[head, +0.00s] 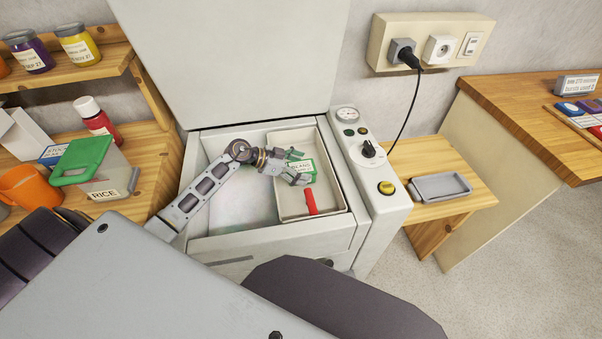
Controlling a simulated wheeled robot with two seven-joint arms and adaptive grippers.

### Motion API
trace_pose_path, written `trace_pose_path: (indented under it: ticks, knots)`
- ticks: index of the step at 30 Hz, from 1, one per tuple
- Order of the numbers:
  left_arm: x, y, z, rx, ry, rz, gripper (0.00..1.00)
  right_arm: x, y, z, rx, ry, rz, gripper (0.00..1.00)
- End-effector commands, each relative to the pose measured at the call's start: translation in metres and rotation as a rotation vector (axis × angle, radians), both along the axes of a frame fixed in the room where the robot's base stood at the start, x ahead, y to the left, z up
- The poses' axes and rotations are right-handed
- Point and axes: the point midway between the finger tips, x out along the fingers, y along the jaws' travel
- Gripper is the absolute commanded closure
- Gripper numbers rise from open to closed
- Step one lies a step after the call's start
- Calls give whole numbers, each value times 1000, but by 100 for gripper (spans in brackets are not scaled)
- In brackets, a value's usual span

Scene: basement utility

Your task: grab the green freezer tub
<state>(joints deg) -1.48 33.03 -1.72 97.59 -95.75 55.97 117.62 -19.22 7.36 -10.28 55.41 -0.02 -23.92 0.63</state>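The green freezer tub (307,166), with a white label on top, is in the pale basket (331,195) inside the open chest freezer. My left gripper (299,167) reaches over the freezer from the left, with its fingers spread apart at the tub. One finger is at the tub's far side and the other at its near side. I cannot tell whether they touch or squeeze it. The hand hides the tub's left part. My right gripper is not in view.
A red item (311,201) lies in the basket near the tub. The freezer's raised lid (230,60) stands behind, and its control panel (369,160) is on the right. A grey tray (440,187) is on a low wooden shelf. The freezer floor left of the basket looks empty.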

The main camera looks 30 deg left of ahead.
Motion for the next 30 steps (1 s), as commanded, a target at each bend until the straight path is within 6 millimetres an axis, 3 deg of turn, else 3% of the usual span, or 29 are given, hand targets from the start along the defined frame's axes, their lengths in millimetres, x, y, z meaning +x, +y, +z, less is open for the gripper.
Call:
trace_pose_path:
  ticks: [1,12,30]
  knots:
    - [0,0,0,0,0,0,24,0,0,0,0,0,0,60]
    - [0,0,1,0,-2,0,69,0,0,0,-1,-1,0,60]
    - [0,1,4,0,-2,0,69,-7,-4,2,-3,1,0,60]
